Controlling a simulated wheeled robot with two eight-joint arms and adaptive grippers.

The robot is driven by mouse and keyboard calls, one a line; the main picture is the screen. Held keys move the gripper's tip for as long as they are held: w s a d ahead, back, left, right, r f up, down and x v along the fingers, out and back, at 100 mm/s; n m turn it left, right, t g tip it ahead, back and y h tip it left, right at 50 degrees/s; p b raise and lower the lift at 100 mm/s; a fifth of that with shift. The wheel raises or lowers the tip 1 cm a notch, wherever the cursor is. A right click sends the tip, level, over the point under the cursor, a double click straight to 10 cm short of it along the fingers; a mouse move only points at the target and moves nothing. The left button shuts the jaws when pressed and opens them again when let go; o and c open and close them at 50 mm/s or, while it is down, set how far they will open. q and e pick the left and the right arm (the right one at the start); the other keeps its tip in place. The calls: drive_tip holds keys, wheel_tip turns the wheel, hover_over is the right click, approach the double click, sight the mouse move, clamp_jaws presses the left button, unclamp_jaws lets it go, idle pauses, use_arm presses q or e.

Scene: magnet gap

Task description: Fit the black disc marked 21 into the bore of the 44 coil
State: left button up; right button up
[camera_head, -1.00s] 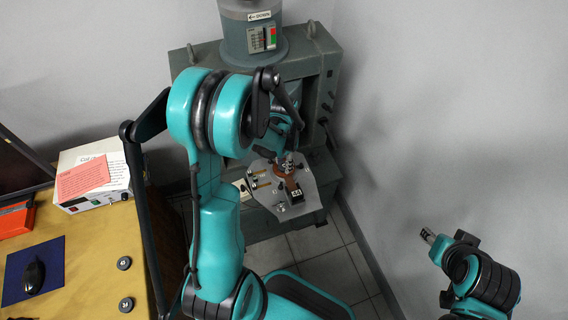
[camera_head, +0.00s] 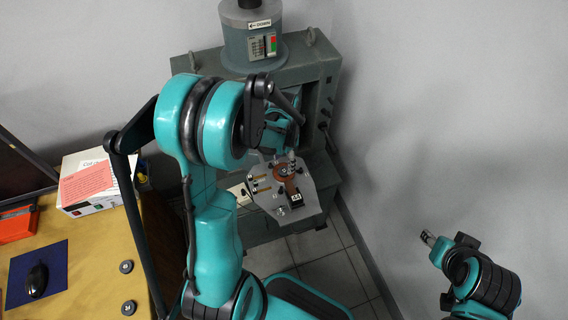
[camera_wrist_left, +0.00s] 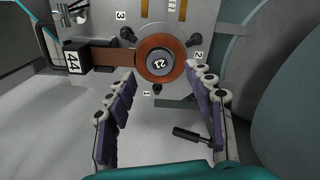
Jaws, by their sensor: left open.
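The copper-coloured coil ring (camera_wrist_left: 179,48) sits on a grey plate, joined to a black block with the 44 label (camera_wrist_left: 73,61). The dark disc marked 21 (camera_wrist_left: 159,63) lies inside the ring's bore, its number facing up. How deep it sits I cannot tell. The coil (camera_head: 285,171) and 44 label (camera_head: 296,198) also show in the head view. My left gripper (camera_wrist_left: 160,72) is open in the left wrist view, its fingers apart on either side of the ring's near edge, holding nothing. My right gripper (camera_head: 428,237) is far off at the right; its jaws are too small to read.
The plate (camera_head: 315,201) stands in front of a grey-green machine (camera_head: 318,72) with knobs and labels 1, 2 and 3 around the coil. A yellow-brown table (camera_head: 90,262) with a white box (camera_head: 78,207) stands at the left. Grey wall closes the right side.

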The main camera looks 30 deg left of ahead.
sight(284, 170)
use_arm(q)
wheel_tip(284, 170, up, 8)
drive_tip(key=p, duration=0.2)
drive_tip(key=s+d+r+n+t, duration=0.4)
drive_tip(key=s+d+r+t, duration=0.3)
drive_tip(key=s+d+r, duration=0.3)
drive_tip(key=shift+s+d+r+n, duration=0.3)
drive_tip(key=shift+s+d+r, duration=0.05)
drive_tip(key=shift+s, duration=0.2)
use_arm(e)
wheel_tip(284, 170, up, 3)
drive_tip(key=shift+r, duration=0.1)
